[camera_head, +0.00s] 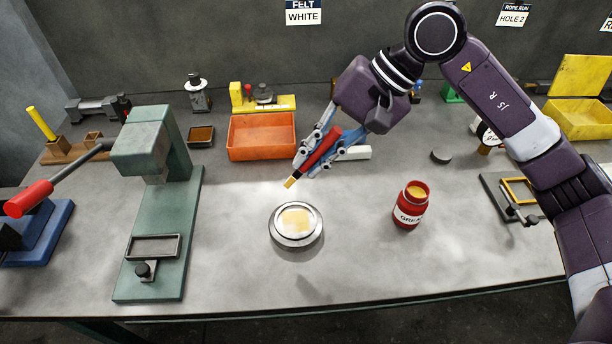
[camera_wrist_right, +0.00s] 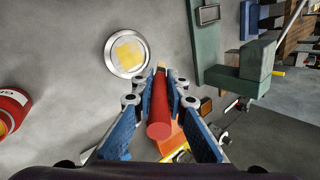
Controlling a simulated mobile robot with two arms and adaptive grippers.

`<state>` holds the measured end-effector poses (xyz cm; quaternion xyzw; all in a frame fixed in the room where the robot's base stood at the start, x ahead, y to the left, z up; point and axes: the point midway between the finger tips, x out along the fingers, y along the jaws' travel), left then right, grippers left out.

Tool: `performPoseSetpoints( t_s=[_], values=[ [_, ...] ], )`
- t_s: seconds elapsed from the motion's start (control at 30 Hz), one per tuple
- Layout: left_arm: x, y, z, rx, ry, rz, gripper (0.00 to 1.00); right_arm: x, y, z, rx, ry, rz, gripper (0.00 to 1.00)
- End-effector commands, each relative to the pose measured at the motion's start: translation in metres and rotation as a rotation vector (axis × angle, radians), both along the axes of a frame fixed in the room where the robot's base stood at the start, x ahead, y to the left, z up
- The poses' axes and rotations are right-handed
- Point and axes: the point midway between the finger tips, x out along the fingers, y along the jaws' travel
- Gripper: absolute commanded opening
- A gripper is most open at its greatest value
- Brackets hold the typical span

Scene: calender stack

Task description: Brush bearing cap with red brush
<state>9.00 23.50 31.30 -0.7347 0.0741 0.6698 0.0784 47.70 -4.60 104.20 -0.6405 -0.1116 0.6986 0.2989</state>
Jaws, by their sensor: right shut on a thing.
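A round metal bearing cap (camera_head: 296,226) lies on the grey bench, with a pale yellow patch on its top. It also shows in the right wrist view (camera_wrist_right: 128,53). My right gripper (camera_head: 322,152) is shut on the red brush (camera_head: 320,152), which is tilted with its tan tip down and to the left. The brush tip is above and slightly behind the cap, apart from it. In the right wrist view the red handle (camera_wrist_right: 160,108) lies between the blue fingers. A red grease jar (camera_head: 411,204), open with yellow content, stands right of the cap. My left gripper is not in view.
A green press-like fixture (camera_head: 158,200) stands left of the cap. An orange bin (camera_head: 262,137) sits behind it. The bench front around the cap is clear.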

Motion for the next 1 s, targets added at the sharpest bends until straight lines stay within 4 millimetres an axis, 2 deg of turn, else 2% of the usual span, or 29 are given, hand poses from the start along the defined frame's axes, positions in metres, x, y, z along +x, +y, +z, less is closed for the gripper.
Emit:
performPoseSetpoints(
  t_s=[0.07,0.23,0.43,0.6,1.0],
  values=[
    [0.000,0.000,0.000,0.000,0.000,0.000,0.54,0.000,0.000,0.000,0.000,0.000,0.000,0.00],
    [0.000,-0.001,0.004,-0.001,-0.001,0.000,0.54,0.000,0.000,0.001,0.000,0.001,-0.001,0.00],
    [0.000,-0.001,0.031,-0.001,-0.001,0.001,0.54,0.000,0.000,-0.003,0.001,0.005,-0.002,0.00],
    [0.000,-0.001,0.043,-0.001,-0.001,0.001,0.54,0.000,0.000,-0.011,0.001,0.002,-0.001,0.00],
    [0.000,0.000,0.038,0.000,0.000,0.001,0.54,0.000,0.000,-0.049,0.001,0.003,-0.001,0.00]
  ],
)
